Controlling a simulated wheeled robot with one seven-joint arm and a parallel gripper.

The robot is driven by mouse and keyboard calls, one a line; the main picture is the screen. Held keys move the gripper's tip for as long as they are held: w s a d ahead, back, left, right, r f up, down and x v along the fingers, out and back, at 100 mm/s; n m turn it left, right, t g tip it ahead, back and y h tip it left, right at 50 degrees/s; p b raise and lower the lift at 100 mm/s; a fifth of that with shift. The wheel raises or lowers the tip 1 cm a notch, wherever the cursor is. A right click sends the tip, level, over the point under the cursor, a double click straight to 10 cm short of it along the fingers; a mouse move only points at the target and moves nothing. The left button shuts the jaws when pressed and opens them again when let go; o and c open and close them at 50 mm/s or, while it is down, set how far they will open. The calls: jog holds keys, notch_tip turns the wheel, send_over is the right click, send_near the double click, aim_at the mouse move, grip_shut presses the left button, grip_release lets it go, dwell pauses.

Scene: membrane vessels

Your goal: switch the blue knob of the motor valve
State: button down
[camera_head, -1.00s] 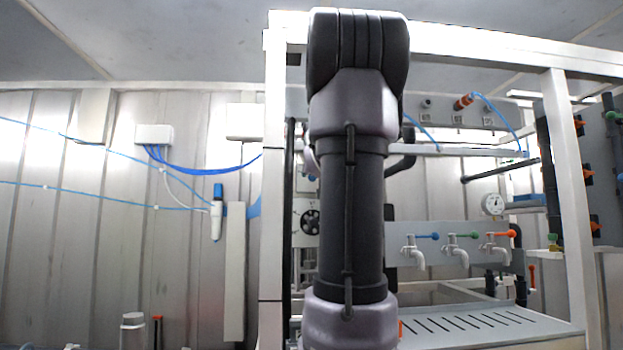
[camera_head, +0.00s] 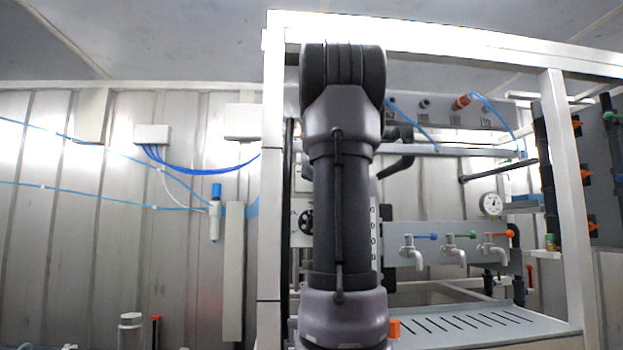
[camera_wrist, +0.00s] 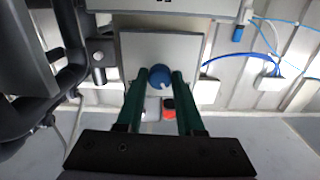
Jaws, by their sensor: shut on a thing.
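The blue knob (camera_wrist: 160,76) is round with a small pale mark on its lower edge. It shows in the wrist view, in front of a light grey square plate (camera_wrist: 137,44). My gripper (camera_wrist: 158,80) has two dark green fingers, one on each side of the knob, and is shut on it. A red part (camera_wrist: 169,104) and a pale part lie between the fingers below the knob in the picture. In the head view my arm hides the gripper and the blue knob.
Dark pipes (camera_wrist: 72,70) run close on the left in the wrist view. In the head view a white frame post (camera_head: 270,200) stands just left of my arm. Taps with blue, green and orange handles (camera_head: 450,248) stand above a slotted tray (camera_head: 530,328) at right.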

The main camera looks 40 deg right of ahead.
jog(key=shift+n, duration=1.5)
jog(key=c, duration=0.5)
grip_release()
jog(key=shift+s, duration=0.1)
jog(key=v, duration=1)
jog(key=shift+s+a+f, duration=0.1)
jog(key=shift+s+a, duration=0.15)
jog(key=shift+d, duration=0.1)
